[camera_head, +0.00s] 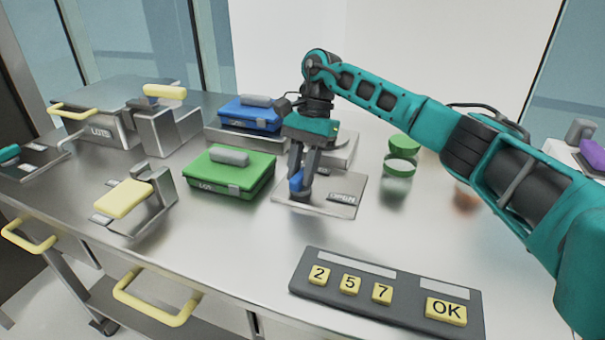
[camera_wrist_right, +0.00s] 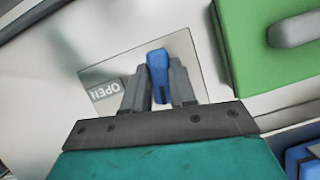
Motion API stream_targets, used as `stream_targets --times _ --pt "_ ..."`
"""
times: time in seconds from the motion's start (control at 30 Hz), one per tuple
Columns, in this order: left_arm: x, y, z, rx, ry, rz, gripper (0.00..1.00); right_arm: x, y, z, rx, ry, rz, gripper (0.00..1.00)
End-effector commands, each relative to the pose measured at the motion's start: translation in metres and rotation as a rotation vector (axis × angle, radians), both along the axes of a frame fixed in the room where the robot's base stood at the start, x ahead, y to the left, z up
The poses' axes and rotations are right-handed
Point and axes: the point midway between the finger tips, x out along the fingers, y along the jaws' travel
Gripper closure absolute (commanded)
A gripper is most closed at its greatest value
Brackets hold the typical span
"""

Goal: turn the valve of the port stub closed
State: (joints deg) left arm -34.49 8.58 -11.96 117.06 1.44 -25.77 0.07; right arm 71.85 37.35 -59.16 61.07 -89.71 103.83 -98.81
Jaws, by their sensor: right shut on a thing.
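The port stub is a flat grey plate (camera_head: 342,206) on the metal table, with a blue valve handle (camera_head: 296,182) standing on it. A label reading OPEN (camera_head: 341,197) lies on the plate beside the handle. My right gripper (camera_head: 299,188) points down over the plate and is shut on the blue handle. In the right wrist view the blue handle (camera_wrist_right: 158,75) sits between the two grey fingers, with the OPEN label (camera_wrist_right: 106,90) to their left. The fingers hide part of the handle and its base. My left gripper is not in view.
A green case (camera_head: 232,175) stands close left of the plate, and a blue case (camera_head: 250,115) stands behind it. Green-lidded jars (camera_head: 399,168) stand to the right. A keypad (camera_head: 385,300) lies at the front edge. Bare table lies between keypad and plate.

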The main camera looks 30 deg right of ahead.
Motion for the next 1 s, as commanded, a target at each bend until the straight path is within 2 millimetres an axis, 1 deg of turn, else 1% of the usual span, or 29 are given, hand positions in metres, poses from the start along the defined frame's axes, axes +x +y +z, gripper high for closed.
stream_targets --times 0.03,0.2,0.4,0.93,0.97,1.0 --pt "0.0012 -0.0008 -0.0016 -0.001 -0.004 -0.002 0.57 -0.0007 0.0002 -0.0051 -0.005 0.007 0.032 1.0" --pt "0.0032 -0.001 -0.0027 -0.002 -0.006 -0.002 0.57 -0.0006 0.0001 -0.0049 -0.005 0.008 0.119 1.0" --pt "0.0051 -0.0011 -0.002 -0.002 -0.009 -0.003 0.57 -0.0007 0.0006 -0.0049 -0.004 0.009 0.178 1.0" --pt "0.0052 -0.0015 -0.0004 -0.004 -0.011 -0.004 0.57 -0.001 0.0006 -0.0052 -0.004 0.009 0.201 1.0" --pt "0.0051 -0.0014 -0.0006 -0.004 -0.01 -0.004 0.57 -0.001 0.0007 -0.0053 -0.005 0.01 0.201 0.73" --pt "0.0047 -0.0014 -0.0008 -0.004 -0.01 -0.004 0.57 -0.001 0.0007 -0.0053 -0.005 0.009 0.2 0.69"
